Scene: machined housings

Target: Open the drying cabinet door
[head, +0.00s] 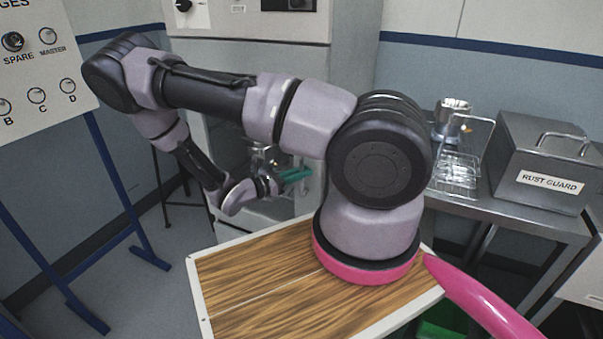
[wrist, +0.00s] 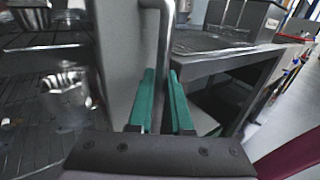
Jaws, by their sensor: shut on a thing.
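The drying cabinet (head: 318,110) stands behind my arm in the head view. Its pale door frame shows in the wrist view (wrist: 124,60), beside dark wire shelves (wrist: 30,105). A grey vertical bar handle (wrist: 164,60) runs along the frame. My gripper (head: 300,174) has green fingers, which also show in the wrist view (wrist: 161,105). They are shut on the handle, one on each side. My arm hides much of the cabinet front, and I cannot tell whether the door is fully closed or ajar.
A metal pail (wrist: 66,92) sits among the shelves. To the right, a steel bench (head: 520,215) holds a grey RUST GUARD box (head: 545,165), a wire basket (head: 457,172) and a metal cup (head: 452,115). A blue-legged gauge board (head: 40,60) stands left.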

